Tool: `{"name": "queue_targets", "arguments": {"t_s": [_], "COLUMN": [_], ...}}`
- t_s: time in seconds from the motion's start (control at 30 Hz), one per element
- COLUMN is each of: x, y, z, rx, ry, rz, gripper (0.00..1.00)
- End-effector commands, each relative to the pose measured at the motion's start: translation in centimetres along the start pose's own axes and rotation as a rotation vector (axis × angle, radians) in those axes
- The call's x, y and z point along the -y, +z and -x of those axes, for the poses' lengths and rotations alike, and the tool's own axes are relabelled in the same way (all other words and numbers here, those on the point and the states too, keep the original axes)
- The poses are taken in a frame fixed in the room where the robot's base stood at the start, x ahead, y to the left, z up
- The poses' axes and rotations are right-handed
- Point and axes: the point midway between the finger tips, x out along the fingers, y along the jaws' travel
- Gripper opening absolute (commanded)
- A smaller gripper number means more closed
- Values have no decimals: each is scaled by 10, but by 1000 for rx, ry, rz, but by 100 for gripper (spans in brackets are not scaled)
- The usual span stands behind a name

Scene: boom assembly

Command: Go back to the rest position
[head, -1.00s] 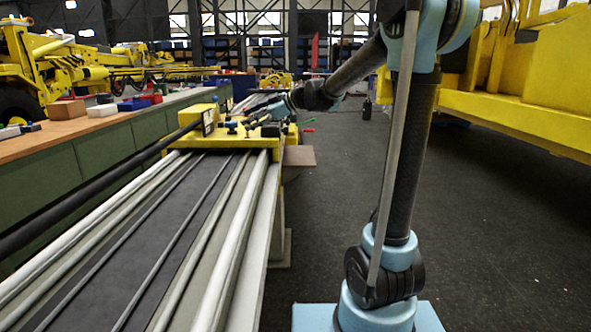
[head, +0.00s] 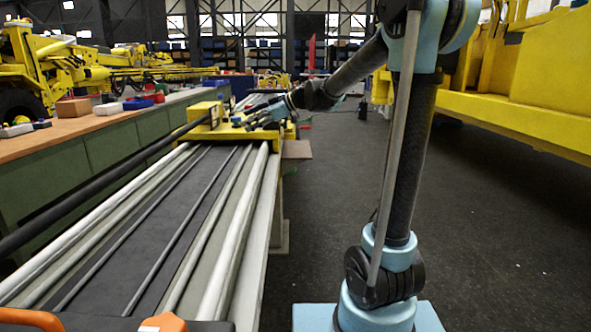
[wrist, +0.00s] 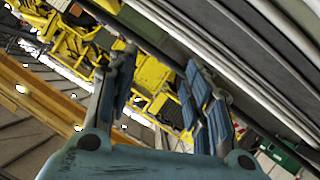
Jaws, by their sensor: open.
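My gripper (head: 262,114) is at the far end of my arm in the head view, small and seen over the yellow end block (head: 212,130) of the boom. In the wrist view my gripper (wrist: 163,85) shows two blue-padded fingers spread apart, with nothing between them. The head view does not show clearly how far the gripper stands from the block. The boom (head: 140,215), with its pale rails and dark middle, runs from the lower left toward that block.
A workbench (head: 60,142) with small boxes lines the left. Orange handles (head: 30,318) show at the bottom left. A large yellow machine (head: 500,105) stands at the right. Dark floor (head: 480,230) is open between the boom and that machine.

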Motion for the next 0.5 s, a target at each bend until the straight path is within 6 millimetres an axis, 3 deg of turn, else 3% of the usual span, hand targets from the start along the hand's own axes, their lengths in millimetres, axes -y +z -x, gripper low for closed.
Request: {"name": "queue_targets", "arguments": {"t_s": [0.27, 0.5], "x": [35, 70], "y": [10, 32], "z": [14, 42], "rx": [71, 168], "ry": [-27, -29], "rz": [-97, -225], "gripper": [46, 46]}}
